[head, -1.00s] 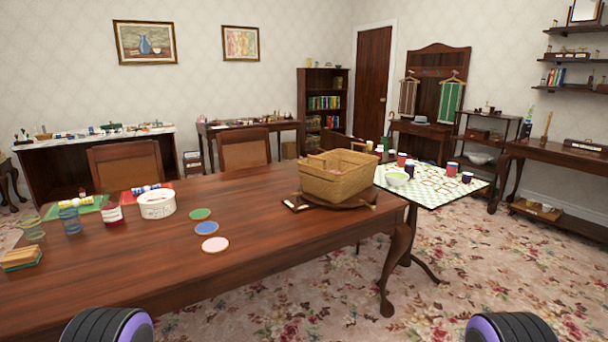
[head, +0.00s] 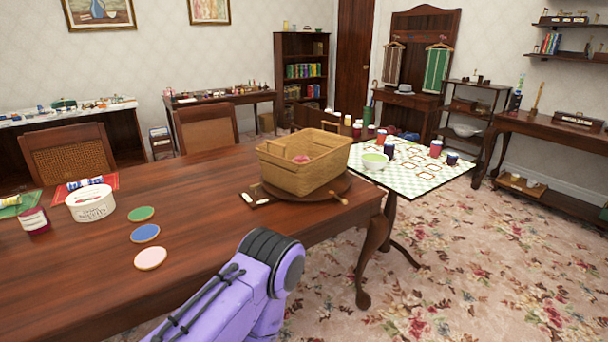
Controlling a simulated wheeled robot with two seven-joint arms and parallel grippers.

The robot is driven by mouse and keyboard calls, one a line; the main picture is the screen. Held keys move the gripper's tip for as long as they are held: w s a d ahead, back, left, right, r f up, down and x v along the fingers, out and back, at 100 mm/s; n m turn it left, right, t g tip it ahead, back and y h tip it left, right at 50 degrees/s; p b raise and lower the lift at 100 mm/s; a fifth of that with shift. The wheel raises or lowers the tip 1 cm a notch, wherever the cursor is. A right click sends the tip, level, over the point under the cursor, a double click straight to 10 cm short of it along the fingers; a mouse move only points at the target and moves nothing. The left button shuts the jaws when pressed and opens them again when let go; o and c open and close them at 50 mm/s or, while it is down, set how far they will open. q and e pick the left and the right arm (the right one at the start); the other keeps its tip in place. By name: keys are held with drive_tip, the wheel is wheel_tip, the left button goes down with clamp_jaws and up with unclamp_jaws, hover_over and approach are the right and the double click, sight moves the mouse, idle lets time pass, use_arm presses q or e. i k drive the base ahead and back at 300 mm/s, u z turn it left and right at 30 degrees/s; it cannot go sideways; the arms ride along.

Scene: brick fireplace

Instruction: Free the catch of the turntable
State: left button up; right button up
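The turntable (head: 347,184) is a dark round wooden disc at the right end of the long table. A wicker basket (head: 300,176) stands on it and hides most of its top. A small dark tray with white pieces (head: 256,199) lies beside the turntable at the left. A purple link of my arm with a black ring reaches up from the bottom, in front of the table edge. Neither gripper is in view.
Round coasters, green (head: 141,213), blue (head: 145,233) and pink (head: 150,258), lie left of the turntable, near a white tub (head: 91,203). Floor at right is clear.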

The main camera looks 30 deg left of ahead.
sight(256, 186)
drive_tip(key=z, duration=0.05)
drive_tip(key=i, duration=0.9)
drive_tip(key=u, duration=0.3)
